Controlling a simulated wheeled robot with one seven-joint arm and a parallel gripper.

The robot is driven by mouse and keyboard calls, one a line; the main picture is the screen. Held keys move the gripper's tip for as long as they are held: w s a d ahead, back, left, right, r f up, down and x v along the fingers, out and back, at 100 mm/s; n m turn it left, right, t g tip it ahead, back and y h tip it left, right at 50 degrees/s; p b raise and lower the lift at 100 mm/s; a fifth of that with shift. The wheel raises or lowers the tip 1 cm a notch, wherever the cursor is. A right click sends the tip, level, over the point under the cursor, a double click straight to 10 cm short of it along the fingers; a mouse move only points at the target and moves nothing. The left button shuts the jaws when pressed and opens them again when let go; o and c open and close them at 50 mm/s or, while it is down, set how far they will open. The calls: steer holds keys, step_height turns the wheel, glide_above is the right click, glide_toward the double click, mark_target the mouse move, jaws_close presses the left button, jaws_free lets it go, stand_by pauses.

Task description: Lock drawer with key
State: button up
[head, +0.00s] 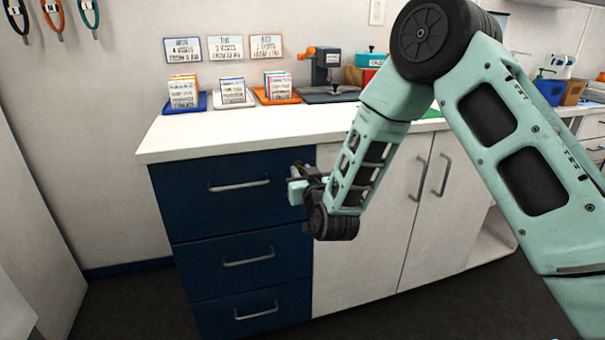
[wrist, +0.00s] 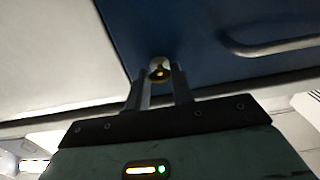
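The blue drawer unit (head: 240,257) stands at the left of the counter, and its top drawer (head: 205,196) is closed. In the head view my gripper (head: 297,179) is at the upper right corner of the top drawer. In the wrist view the two fingers of my gripper (wrist: 160,82) stand apart against the blue drawer front (wrist: 200,40). A small round brass piece (wrist: 159,70) sits between the fingertips. I cannot tell whether it is the key's head or the lock, or whether the fingers grip it. No separate key shows in the head view.
White cupboard doors (head: 424,228) with upright handles are right of the drawers. The white counter (head: 230,130) carries card holders on coloured trays and a dark machine (head: 322,68). Dark floor lies free before the drawers. A pale panel (head: 35,235) stands at the left.

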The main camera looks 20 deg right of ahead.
steer(key=shift+f+m+b, duration=0.1)
steer(key=shift+m+b, duration=0.2)
steer(key=shift+m, duration=0.1)
steer(key=shift+m+b, duration=4.4)
steer(key=shift+m, duration=4.3)
steer(key=o, duration=1)
